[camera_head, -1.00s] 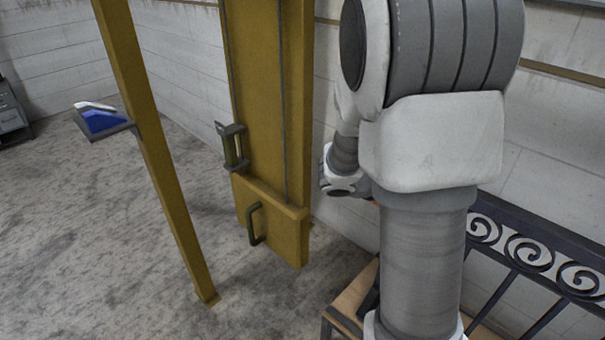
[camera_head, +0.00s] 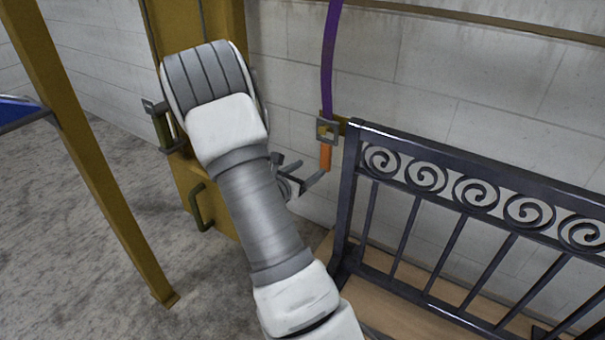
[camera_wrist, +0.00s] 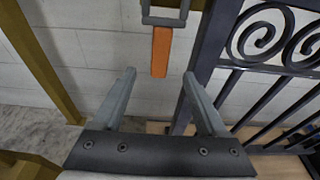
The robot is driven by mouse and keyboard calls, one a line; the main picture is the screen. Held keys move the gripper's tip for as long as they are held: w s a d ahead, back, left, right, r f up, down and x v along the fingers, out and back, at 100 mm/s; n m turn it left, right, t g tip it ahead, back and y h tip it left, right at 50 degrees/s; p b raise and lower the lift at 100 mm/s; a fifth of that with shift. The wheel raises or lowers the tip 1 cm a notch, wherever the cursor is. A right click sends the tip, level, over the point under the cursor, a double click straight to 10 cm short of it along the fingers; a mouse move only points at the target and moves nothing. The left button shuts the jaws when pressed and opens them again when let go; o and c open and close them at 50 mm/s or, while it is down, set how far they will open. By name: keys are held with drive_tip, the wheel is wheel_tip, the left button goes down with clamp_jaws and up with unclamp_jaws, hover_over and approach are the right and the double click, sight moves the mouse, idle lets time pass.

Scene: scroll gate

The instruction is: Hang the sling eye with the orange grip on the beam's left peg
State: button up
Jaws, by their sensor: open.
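The sling is a purple strap (camera_head: 329,60) hanging along the white wall. A grey square metal eye (camera_head: 327,129) is at its lower end, with the orange grip (camera_head: 325,157) below it. In the wrist view the orange grip (camera_wrist: 161,52) hangs upright beyond the fingertips and roughly midway between them, with the grey eye (camera_wrist: 165,16) above, cut by the top edge. My gripper (camera_wrist: 160,75) is open and empty; in the head view it (camera_head: 304,172) is just left of and below the grip. The beam's left peg cannot be made out.
A yellow post (camera_head: 95,160) and a yellow column with a handle (camera_head: 199,207) stand left. A blue item (camera_head: 18,110) is at the far left.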

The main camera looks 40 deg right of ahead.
sight(324, 154)
drive_tip(key=shift+b+x, duration=1.35)
drive_tip(key=shift+x, duration=3.65)
clamp_jaws()
drive_tip(key=shift+r, duration=0.2)
drive_tip(key=shift+r+p, duration=0.5)
drive_tip(key=shift+r, duration=0.1)
